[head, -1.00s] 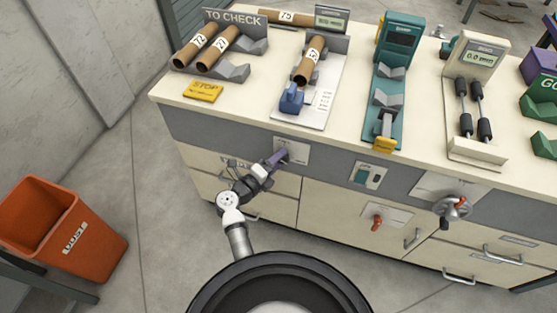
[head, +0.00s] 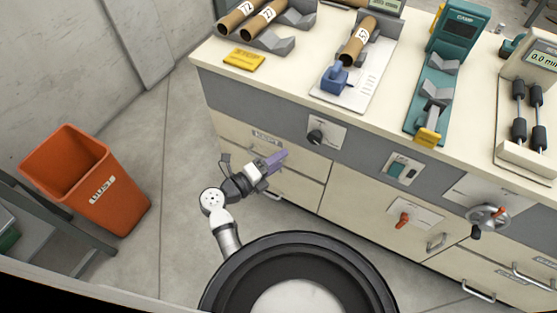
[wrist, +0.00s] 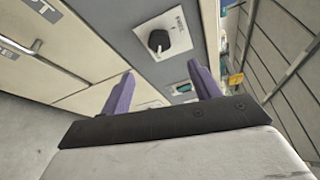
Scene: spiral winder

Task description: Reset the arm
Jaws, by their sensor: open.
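My gripper (head: 273,161) has purple fingers and is in front of the cabinet's drawers, below and left of a black rotary knob (head: 316,137) on a white plate. In the wrist view my gripper (wrist: 160,93) shows two purple fingers spread apart with nothing between them. The black knob (wrist: 159,41) lies beyond and above the fingertips there, apart from them. My arm is bent, with its elbow low in front of the cabinet.
The bench top (head: 300,105) holds cardboard tubes (head: 237,14), a yellow stop block (head: 244,59), a blue clamp (head: 334,78) and a teal gauge (head: 450,45). An orange bin (head: 88,180) stands left on open floor.

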